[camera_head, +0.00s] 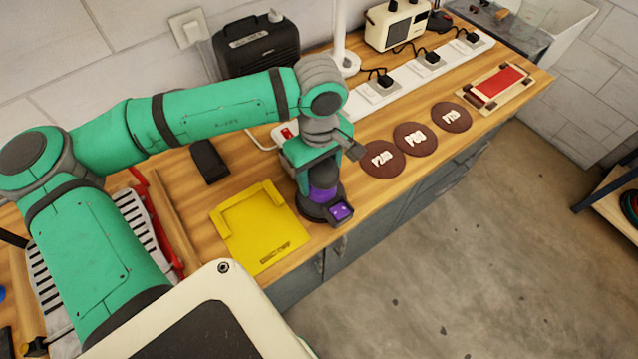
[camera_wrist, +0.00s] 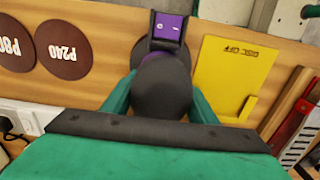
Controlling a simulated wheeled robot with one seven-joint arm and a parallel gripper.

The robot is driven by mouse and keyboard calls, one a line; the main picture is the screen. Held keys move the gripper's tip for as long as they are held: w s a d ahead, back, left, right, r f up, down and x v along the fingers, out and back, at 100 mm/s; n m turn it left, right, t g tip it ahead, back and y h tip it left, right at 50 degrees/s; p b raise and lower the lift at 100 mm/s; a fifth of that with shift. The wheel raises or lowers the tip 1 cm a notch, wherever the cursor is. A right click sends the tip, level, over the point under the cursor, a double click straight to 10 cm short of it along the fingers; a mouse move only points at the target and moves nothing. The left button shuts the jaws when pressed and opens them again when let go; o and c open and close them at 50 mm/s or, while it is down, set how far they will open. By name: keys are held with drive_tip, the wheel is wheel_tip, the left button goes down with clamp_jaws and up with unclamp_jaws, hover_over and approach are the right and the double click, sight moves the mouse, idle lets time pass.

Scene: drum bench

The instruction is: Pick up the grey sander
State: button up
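The sander (camera_head: 323,194) is dark grey with a purple band and a purple front panel. It stands upright by the bench's front edge, beside the yellow plate. In the wrist view the sander (camera_wrist: 163,85) shows from above, its round dark top in the middle. My gripper (camera_head: 312,165) is over the sander from above. In the wrist view the green fingers of my gripper (camera_wrist: 161,98) are spread, one on each side of the round top. They look very close to it; I cannot tell if they press on it.
A yellow plate (camera_head: 262,240) with raised edges lies left of the sander. Brown discs marked P240 (camera_head: 382,159) and P80 (camera_head: 415,139), and another disc (camera_head: 451,117), lie to the right. A power strip (camera_head: 400,85), a radio (camera_head: 396,25) and a black case (camera_head: 256,50) stand behind.

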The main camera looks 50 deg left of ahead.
drive_tip(key=c, duration=0.4)
drive_tip(key=shift+r, duration=0.1)
drive_tip(key=shift+r, duration=0.1)
drive_tip(key=shift+r, duration=0.3)
drive_tip(key=s+d+r, duration=0.3)
drive_tip(key=r, duration=0.1)
drive_tip(key=s+d+r, duration=0.3)
drive_tip(key=s+r, duration=0.1)
drive_tip(key=s+d+r, duration=0.3)
drive_tip(key=r, duration=0.1)
drive_tip(key=shift+s, duration=0.35)
drive_tip(key=shift+a, duration=0.1)
